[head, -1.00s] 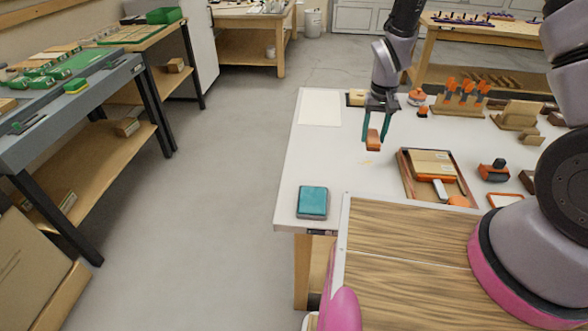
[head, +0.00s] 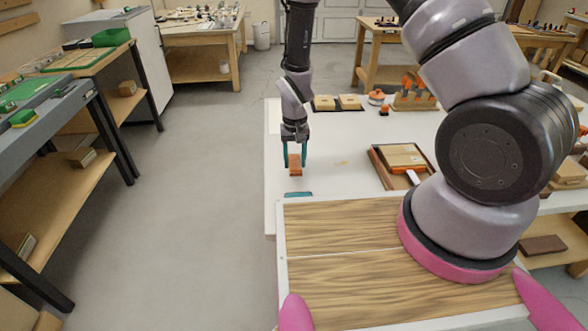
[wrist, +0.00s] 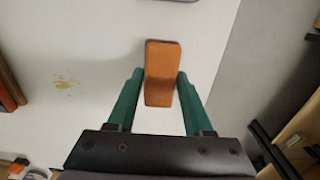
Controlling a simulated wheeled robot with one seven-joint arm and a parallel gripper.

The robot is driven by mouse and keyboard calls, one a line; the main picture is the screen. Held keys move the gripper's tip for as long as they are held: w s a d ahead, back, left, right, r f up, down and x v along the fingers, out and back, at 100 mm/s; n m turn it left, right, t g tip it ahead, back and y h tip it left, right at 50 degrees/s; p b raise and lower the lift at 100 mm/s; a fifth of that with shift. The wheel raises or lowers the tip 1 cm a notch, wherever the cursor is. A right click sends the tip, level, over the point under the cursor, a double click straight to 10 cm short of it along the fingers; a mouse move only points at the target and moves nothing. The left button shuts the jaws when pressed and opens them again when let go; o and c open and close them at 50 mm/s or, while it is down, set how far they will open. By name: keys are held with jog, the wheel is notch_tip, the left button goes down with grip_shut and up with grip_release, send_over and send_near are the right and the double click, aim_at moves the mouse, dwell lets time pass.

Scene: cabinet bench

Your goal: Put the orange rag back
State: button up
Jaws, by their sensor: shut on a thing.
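The orange rag (head: 295,165) is a small folded brownish-orange block. My gripper (head: 295,157) is shut on it, with a green finger on each side, and holds it over the white bench (head: 330,181) near its left edge. In the wrist view the rag (wrist: 161,72) sits upright in the picture between the green fingertips (wrist: 161,88), its far end sticking out beyond them. Its height above the bench is hard to tell. A teal pad (head: 298,194) lies just in front of the gripper at the bench's near left, mostly hidden by the wood-grained top of my base.
A wooden tray (head: 377,165) holding a box and a brush stands to the right. An orange stain (head: 342,163) marks the bench between; it also shows in the wrist view (wrist: 66,82). Blocks and a tool rack (head: 413,101) stand behind. Floor lies open left of the bench.

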aim_at(295, 161)
jog(key=shift+f, duration=1.7)
jog(key=shift+f, duration=0.15)
jog(key=o, duration=1.2)
